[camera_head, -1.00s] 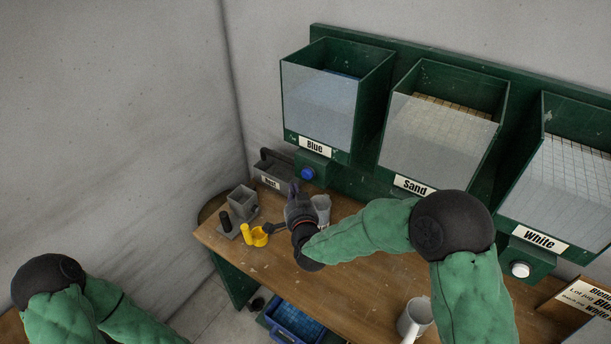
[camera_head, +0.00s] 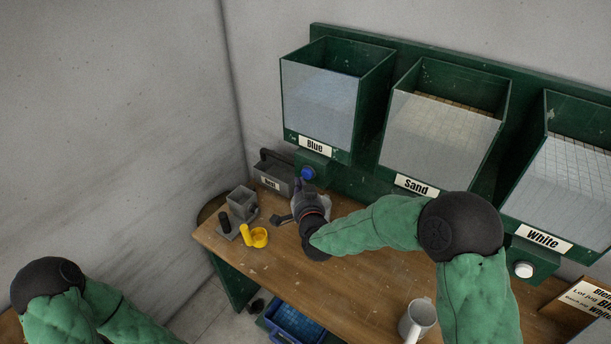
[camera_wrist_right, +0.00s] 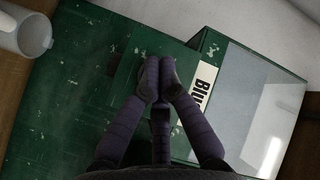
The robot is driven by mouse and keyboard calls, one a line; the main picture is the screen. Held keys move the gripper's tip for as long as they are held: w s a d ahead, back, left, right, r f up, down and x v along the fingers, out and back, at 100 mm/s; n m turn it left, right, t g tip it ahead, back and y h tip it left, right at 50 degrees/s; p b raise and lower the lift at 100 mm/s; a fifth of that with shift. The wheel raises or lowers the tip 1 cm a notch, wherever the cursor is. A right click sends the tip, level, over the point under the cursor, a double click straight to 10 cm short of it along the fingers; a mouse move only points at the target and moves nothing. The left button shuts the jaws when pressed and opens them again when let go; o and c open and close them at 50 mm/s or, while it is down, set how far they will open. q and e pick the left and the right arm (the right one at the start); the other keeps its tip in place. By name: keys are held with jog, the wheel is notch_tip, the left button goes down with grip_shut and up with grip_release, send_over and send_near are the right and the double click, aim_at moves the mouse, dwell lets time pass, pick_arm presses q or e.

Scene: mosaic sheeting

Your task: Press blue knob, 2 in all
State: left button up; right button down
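The blue knob (camera_head: 307,173) sits on the green box under the bin labelled "Blue" (camera_head: 318,105). My right gripper (camera_head: 304,187) is just below and in front of the knob in the head view, its fingers pointing up toward it. I cannot tell whether they touch. In the right wrist view my gripper's fingertips (camera_wrist_right: 159,77) are together and empty, close before the green housing (camera_wrist_right: 125,75). The knob does not show there. The "Blue" label (camera_wrist_right: 203,85) is right of the fingers. My left gripper is out of view.
Bins labelled "Sand" (camera_head: 437,135) and "White" (camera_head: 568,185) stand to the right, with a white knob (camera_head: 523,270). A grey jug partly hides behind my right gripper.

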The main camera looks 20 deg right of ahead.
jog(key=shift+w+d, duration=0.1)
dwell(0.8)
jog(key=shift+w+d+b, duration=0.2)
jog(key=shift+d+b, duration=0.05)
jog(key=shift+b, duration=0.15)
jog(key=shift+w+d+b, duration=0.5)
jog(key=shift+w+d, duration=0.05)
jog(key=shift+d, duration=0.15)
dwell(1.3)
dwell(0.4)
jog(key=shift+s+a, duration=0.85)
jog(key=shift+a, duration=0.2)
jog(key=s+a, duration=0.1)
jog(key=a, duration=0.1)
jog(key=s+a, duration=0.2)
